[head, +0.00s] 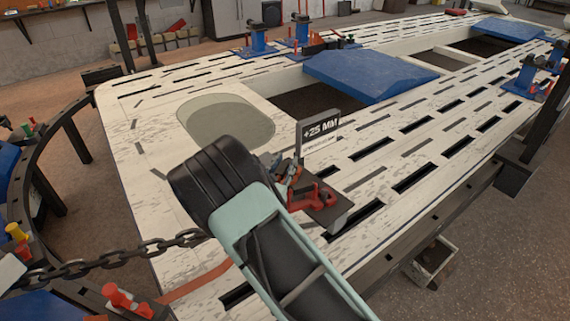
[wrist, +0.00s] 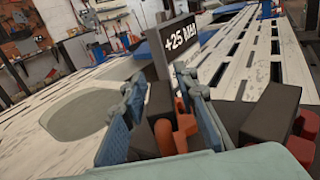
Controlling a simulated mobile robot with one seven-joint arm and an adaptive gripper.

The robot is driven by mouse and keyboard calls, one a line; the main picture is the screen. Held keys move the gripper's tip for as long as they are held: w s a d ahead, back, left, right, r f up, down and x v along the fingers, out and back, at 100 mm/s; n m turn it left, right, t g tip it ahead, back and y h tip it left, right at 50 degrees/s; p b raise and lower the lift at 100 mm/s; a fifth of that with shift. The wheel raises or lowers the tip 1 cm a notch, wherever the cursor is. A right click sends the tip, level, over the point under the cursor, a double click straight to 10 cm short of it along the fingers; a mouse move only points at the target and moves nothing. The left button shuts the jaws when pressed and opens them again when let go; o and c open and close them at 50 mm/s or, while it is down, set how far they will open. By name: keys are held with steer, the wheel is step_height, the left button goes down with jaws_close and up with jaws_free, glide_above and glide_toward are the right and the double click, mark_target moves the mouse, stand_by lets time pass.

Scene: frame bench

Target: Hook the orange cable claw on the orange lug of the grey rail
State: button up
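My gripper (head: 287,172) is low over the near part of the pale slotted bench. In the wrist view its two blue-grey fingers (wrist: 164,112) stand apart. Orange curved pieces (wrist: 165,138) and a dark body show between them. They overlap, so I cannot tell the claw from the lug, nor whether the fingers press on anything. A dark grey plate or rail end (head: 335,212) with a red fitting (head: 315,195) lies just right of the gripper; a dark block (wrist: 270,115) and red part (wrist: 302,140) also show in the wrist view. My arm hides part of this area.
A "+25 MM" sign (head: 320,128) stands close behind the gripper. A chain (head: 110,262) hangs at the left. An orange strap (head: 198,286) lies on the near bench edge. A blue panel (head: 368,74) and blue stands (head: 257,40) are farther back. An oval grey patch (head: 226,122) is clear.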

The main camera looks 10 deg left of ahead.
steer(key=shift+o, duration=0.6)
steer(key=shift+s+f, duration=0.1)
steer(key=shift+f, duration=0.1)
steer(key=shift+r, duration=5.15)
